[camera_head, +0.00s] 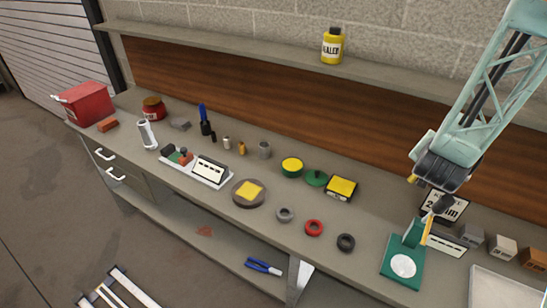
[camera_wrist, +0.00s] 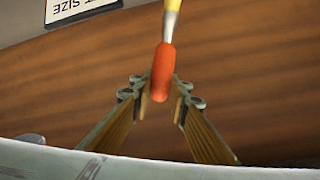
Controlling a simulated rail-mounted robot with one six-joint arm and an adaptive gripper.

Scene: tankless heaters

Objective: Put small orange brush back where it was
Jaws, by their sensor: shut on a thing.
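The small orange brush (camera_head: 428,231) hangs from my gripper (camera_head: 441,204) at the right of the bench in the head view, slanting down above the green stand. In the wrist view its orange end (camera_wrist: 161,75) sits between the two fingertips of my gripper (camera_wrist: 163,92), and a yellow part runs out of the top of the picture. My gripper is shut on the brush. The green stand (camera_head: 388,262) has a white disc and an upright post partly behind the brush. I cannot tell whether the brush touches the stand.
A white sign (camera_head: 456,205) and several small boxes (camera_head: 503,247) stand behind and right of the stand. A pale tray (camera_head: 490,290) lies at the front right. Black (camera_head: 346,242) and red (camera_head: 314,228) rings lie to the left. A shelf (camera_head: 400,82) runs above.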

